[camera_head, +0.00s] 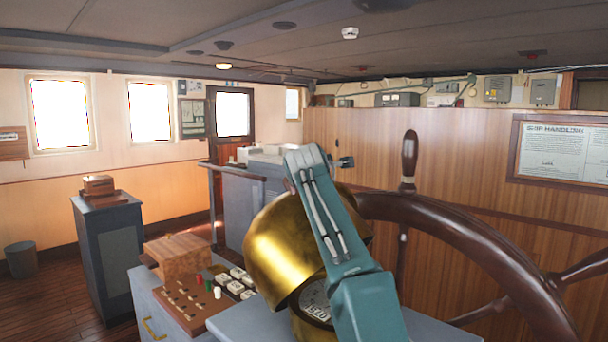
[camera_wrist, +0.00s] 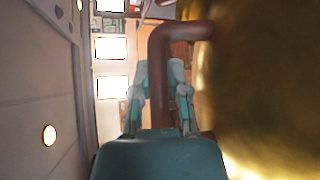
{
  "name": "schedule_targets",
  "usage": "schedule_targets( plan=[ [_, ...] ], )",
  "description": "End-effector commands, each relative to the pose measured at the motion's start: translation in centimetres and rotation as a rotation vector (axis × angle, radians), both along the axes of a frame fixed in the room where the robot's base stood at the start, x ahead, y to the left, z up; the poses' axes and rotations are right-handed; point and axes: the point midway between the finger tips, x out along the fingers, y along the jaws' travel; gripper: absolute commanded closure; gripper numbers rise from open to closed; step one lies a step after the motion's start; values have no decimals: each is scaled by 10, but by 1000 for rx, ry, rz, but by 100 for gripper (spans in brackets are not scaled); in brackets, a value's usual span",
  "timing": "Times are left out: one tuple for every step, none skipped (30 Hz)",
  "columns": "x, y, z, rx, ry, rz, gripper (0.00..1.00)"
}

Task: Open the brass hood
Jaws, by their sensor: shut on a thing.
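The brass hood (camera_head: 287,245) is a shiny domed cover in the middle of the head view. It is tilted, and a dial with markings (camera_head: 316,300) shows below its edge. The hood also fills the right of the wrist view (camera_wrist: 265,90). A reddish-brown curved handle (camera_wrist: 163,55) runs beside the hood. My gripper (camera_wrist: 161,82) is shut on this handle, one finger on each side of it. In the head view my teal arm crosses in front of the hood and hides part of it; the grip on the handle is hidden there.
A large wooden steering wheel (camera_head: 465,240) stands close on the right. A grey console with a wooden box (camera_head: 178,255) and several small switches lies to the left. A grey cabinet (camera_head: 107,262) stands farther left. The wooden floor between the cabinet and console is clear.

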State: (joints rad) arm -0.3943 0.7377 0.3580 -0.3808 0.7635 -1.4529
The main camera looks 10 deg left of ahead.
Motion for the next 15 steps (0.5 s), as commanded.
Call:
schedule_targets(
  plan=[
    [1,-1,0,0,-1,-2,100],
    [1,-1,0,-1,-1,-2,100],
    [0,-1,0,-1,-1,-2,100],
    [0,-1,0,-1,-1,-2,100],
    [0,-1,0,-1,-1,-2,100],
    [0,0,0,-1,-1,-2,66],
    [0,0,0,-1,-1,-2,53],
    [0,0,0,-1,1,-1,43],
    [0,0,0,-1,0,-1,43],
    [0,0,0,-1,0,-1,43],
    [0,1,0,-1,0,-1,43],
    [0,1,0,-1,0,-1,43],
    [0,1,0,-1,0,-1,43],
    [0,1,0,-1,0,0,43],
    [0,1,0,-1,0,0,43]
  ],
)
